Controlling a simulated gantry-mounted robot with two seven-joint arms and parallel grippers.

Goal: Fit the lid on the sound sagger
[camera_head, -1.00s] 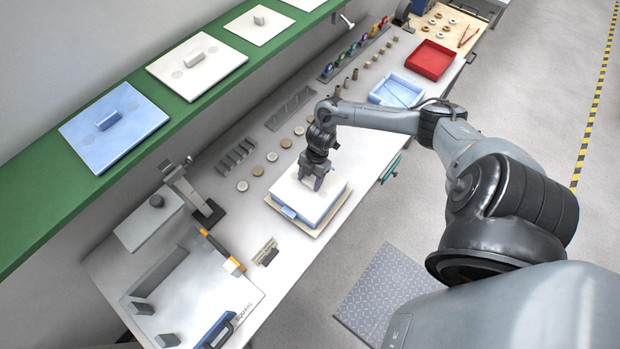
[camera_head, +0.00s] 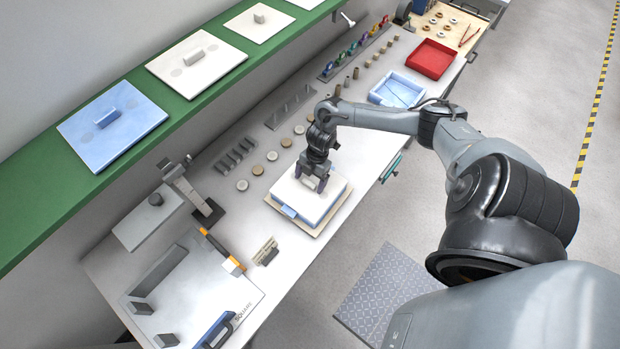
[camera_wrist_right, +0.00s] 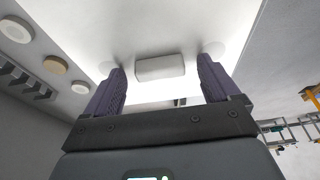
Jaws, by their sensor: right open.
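A light blue square sagger (camera_head: 318,213) stands on a pale board (camera_head: 329,226) in the middle of the bench. A white lid (camera_head: 298,194) lies on top of it and looks roughly flat; the far edges are partly hidden. My right gripper (camera_head: 313,187) is over the lid. In the right wrist view my right gripper (camera_wrist_right: 160,78) is open, with one finger on each side of the lid's knob (camera_wrist_right: 160,67) and gaps between. A second blue sagger (camera_head: 397,90) with a dark diagonal line stands farther back. My left gripper is not in view.
A green shelf (camera_head: 190,109) holds a blue lid (camera_head: 135,130) and white lids (camera_head: 196,65). Several round discs (camera_head: 257,170) lie left of the sagger. A red tray (camera_head: 430,60) is at the back. A square fixture (camera_head: 195,295) fills the near bench end.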

